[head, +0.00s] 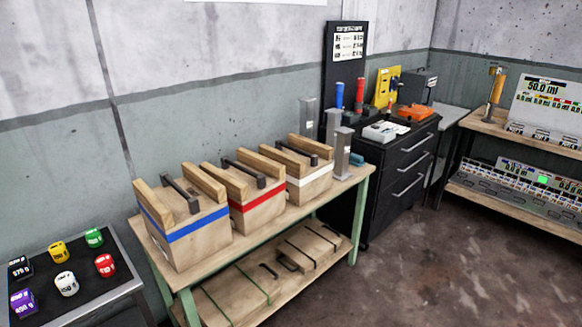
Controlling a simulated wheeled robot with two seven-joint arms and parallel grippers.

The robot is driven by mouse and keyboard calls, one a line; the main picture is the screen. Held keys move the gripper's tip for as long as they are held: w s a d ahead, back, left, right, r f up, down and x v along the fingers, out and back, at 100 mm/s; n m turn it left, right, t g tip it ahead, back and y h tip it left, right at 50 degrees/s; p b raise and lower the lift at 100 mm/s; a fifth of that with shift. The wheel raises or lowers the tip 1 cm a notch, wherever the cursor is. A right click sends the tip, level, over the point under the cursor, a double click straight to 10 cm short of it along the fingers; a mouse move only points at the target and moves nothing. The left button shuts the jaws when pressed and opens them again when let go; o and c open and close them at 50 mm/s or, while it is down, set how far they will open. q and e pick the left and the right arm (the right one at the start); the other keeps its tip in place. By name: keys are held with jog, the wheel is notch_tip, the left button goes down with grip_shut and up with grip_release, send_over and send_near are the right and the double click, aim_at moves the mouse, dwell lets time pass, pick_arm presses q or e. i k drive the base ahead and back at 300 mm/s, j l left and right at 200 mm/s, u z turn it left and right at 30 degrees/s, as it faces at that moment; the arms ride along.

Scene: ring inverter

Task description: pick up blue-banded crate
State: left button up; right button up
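The blue-banded crate (192,236) is a wooden box with a blue stripe, wooden rails along its top and a dark bar handle (180,194) between them. It stands upright at the left end of a green-legged wooden table (323,203). A red-banded crate (262,212) stands just to its right, and a white-banded crate (312,185) stands beyond that. Neither of my grippers shows in the head view.
A dark-topped stand (85,285) with several coloured weights is at the lower left. A black drawer cabinet (398,185) stands past the table's right end. Shelves (520,139) are at the right. The floor (430,265) in front is clear.

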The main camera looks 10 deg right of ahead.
aim_at(187, 217)
jog(key=u, duration=0.5)
jog(key=i+u, duration=0.2)
jog(key=u, duration=0.15)
jog(key=i+l+u, duration=0.1)
jog(key=u, duration=0.2)
jog(key=i+l+u, duration=0.15)
jog(key=i+u, duration=0.2)
jog(key=i+l+u, duration=0.2)
jog(key=i+l, duration=0.5)
